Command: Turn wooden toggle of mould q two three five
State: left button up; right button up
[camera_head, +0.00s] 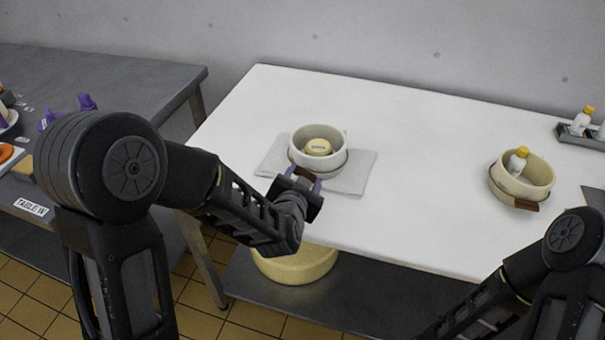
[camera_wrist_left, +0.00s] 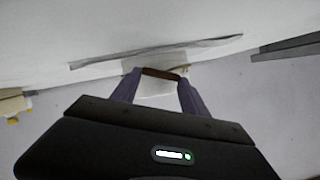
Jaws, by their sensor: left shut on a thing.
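A round cream mould (camera_head: 331,138) stands on a grey cloth (camera_head: 350,178) on the white table, with a small yellow labelled piece (camera_head: 318,147) inside it. The label is too small to read. My left gripper (camera_head: 301,180) is at the front of this mould, shut on a brown wooden toggle (camera_head: 306,173). In the left wrist view the toggle (camera_wrist_left: 161,74) lies between the two purple fingertips. A second cream mould (camera_head: 541,172) stands at the right, with its own brown toggle (camera_head: 526,205) and a yellow-capped white bottle (camera_head: 517,161) inside. My right gripper is out of view.
The white table (camera_head: 420,130) is clear between the two moulds. A grey tray (camera_head: 580,138) with small bottles sits at the right edge. A grey table (camera_head: 110,75) stands at left. A large yellow wheel (camera_head: 297,265) lies on the shelf below.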

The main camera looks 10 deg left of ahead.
pick_arm(q)
jog(key=shift+d+f+m+y, duration=0.1)
jog(key=shift+d+m+y, duration=0.05)
jog(key=shift+m+y, duration=0.65)
jog(key=o, duration=1.4)
jog(key=shift+s+p, duration=0.15)
jog(key=shift+p, duration=0.2)
